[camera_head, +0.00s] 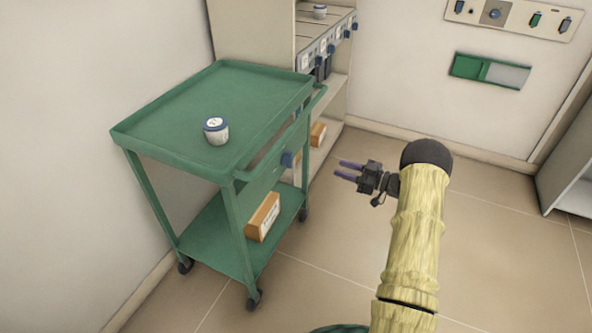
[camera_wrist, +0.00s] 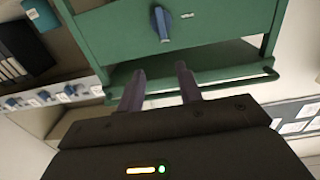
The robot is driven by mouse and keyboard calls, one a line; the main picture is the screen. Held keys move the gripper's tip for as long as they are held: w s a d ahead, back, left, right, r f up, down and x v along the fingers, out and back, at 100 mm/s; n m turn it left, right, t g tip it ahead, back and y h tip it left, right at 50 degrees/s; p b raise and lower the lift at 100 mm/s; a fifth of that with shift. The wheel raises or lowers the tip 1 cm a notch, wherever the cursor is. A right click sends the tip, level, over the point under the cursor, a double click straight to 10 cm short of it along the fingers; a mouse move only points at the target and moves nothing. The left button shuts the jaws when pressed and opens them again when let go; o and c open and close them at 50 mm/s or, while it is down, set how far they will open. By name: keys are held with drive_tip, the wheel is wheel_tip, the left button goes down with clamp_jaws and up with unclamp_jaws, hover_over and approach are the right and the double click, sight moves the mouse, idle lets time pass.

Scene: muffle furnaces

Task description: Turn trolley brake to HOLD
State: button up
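The green trolley (camera_head: 185,115) stands against the left wall with a top tray and a lower shelf. A blue knob (camera_head: 287,159) sits on its right side panel. In the wrist view the blue knob (camera_wrist: 161,24) is on the green panel, its bar roughly upright in the picture. Any lettering around it cannot be read. My gripper (camera_head: 348,170) is to the right of the trolley, apart from the knob, with its two purple fingers pointing left towards the panel. In the wrist view the fingers (camera_wrist: 160,82) are spread, with nothing between them.
The trolley's side rail (camera_wrist: 205,92) crosses beyond my fingers. Behind stands a furnace unit with several knobs (camera_head: 338,40). The floor at right is clear.

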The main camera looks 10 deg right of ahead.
drive_tip(key=shift+s+f, duration=0.2)
drive_tip(key=shift+s, duration=0.05)
drive_tip(key=shift+w, duration=0.1)
drive_tip(key=b, duration=0.3)
approach(288, 160)
drive_tip(key=w+a+r, duration=0.2)
drive_tip(key=w+a, duration=0.3)
drive_tip(key=shift+a, duration=0.2)
drive_tip(key=shift+f, duration=0.1)
drive_tip(key=shift+c, duration=0.2)
drive_tip(key=shift+w, duration=0.15)
clamp_jaws()
